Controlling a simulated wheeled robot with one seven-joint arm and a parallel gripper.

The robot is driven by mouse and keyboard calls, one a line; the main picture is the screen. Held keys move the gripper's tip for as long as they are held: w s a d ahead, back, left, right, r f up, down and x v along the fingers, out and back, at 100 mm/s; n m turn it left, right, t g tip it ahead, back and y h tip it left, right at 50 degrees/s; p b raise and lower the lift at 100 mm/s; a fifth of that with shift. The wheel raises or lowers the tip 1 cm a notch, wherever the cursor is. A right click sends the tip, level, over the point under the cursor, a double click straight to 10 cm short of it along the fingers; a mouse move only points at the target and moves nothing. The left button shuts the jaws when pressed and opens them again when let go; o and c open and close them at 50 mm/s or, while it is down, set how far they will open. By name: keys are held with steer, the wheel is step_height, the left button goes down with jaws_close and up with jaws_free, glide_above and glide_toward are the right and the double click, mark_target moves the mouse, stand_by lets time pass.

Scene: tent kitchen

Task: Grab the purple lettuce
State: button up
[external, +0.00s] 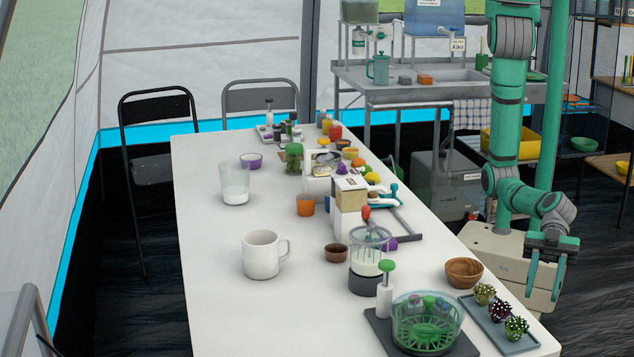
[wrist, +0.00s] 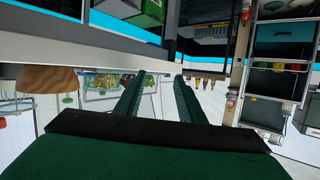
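The purple lettuce (external: 501,309) looks like a small dark purple, white-speckled head. It sits between two green speckled heads, (external: 484,293) and (external: 517,327), on a grey-blue tray (external: 491,326) at the table's near right corner. My gripper (external: 546,281) hangs off the table's right edge, to the right of the tray, with its fingers pointing down. In the wrist view my gripper (wrist: 160,80) shows two separated green fingers with nothing between them. Small greenish shapes on a tray show left of the fingers there, too small to tell the purple one.
A wooden bowl (external: 463,272) stands behind the tray, and a clear green salad spinner (external: 427,322) stands left of it. The white table (external: 220,300) holds a mug (external: 262,255) and several jars and cups. A sink counter (external: 440,92) stands behind.

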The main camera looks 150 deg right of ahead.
mark_target(506, 305)
steer(key=w+r+m+g+h, duration=0.2)
steer(key=w+r+m+h, duration=0.35)
steer(key=m+h, duration=0.3)
steer(key=shift+m+g+y, duration=0.25)
steer(key=shift+g+y, duration=0.05)
steer(key=shift+y, duration=0.05)
steer(key=x, duration=0.5)
steer(key=d+x, duration=0.1)
steer(key=x, duration=0.4)
steer(key=shift+s, duration=0.25)
steer(key=shift+a, duration=0.1)
steer(key=c, duration=0.7)
